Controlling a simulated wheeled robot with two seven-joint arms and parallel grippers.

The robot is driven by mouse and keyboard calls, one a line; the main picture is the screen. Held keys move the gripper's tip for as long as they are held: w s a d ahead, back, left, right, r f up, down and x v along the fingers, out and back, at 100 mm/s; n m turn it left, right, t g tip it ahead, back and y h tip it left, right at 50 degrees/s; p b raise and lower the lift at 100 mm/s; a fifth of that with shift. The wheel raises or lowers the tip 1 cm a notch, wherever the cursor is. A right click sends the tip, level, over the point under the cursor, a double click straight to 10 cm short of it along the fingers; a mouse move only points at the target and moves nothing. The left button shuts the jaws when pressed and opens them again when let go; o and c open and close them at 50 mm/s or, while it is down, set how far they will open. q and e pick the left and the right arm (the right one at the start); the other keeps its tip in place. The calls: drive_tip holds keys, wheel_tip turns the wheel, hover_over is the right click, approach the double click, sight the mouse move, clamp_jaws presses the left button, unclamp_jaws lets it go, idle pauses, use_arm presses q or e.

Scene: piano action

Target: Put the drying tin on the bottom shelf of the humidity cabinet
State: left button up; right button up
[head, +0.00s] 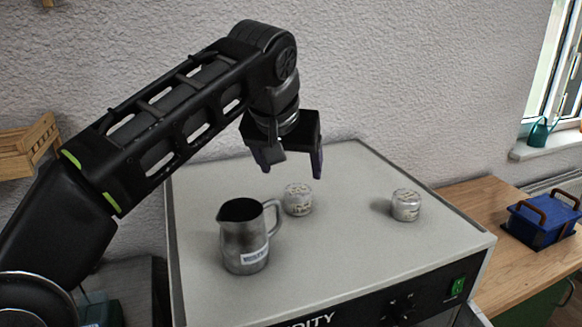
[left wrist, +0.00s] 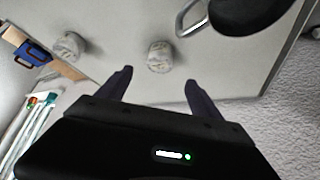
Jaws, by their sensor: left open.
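Two small round pale tins with printed labels stand on top of the humidity cabinet (head: 345,250); the print is too small to read, so I cannot tell which is the drying tin. The nearer-to-gripper tin (head: 298,199) is just right of the metal jug; the other tin (head: 406,205) is farther right. My left gripper (head: 291,170) is open and empty, above the first tin with fingers pointing down. In the left wrist view that tin (left wrist: 159,57) lies ahead of the open fingertips, with the other tin (left wrist: 69,45) to the left. The cabinet's inside and bottom shelf are hidden.
A metal jug (head: 243,240) with a label and handle stands close left of the first tin. A blue box (head: 540,222) with brown handles is on the wooden bench (head: 465,200) at right. A wall stands behind the cabinet. The cabinet top's front right is clear.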

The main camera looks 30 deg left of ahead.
sight(298, 193)
use_arm(q)
drive_tip(key=shift+o, duration=0.5)
drive_tip(key=shift+f, duration=0.1)
drive_tip(key=f+b, duration=0.1)
drive_tip(key=b, duration=0.1)
drive_tip(key=w+f+n+t+y+b, duration=0.1)
drive_tip(key=f+b, duration=0.1)
drive_tip(key=b, duration=0.1)
drive_tip(key=d+f+n+y+b, duration=0.1)
drive_tip(key=f+b, duration=0.1)
drive_tip(key=b, duration=0.1)
drive_tip(key=shift+w+f+t, duration=0.1)
drive_tip(key=shift+w+t, duration=0.2)
drive_tip(key=shift+w, duration=0.1)
drive_tip(key=shift+y, duration=0.3)
drive_tip(key=shift+r, duration=0.35)
drive_tip(key=shift+x, duration=1.45)
drive_tip(key=shift+r, duration=0.1)
drive_tip(key=shift+p+x, duration=0.55)
drive_tip(key=shift+x, duration=2.1)
drive_tip(key=shift+s, duration=0.2)
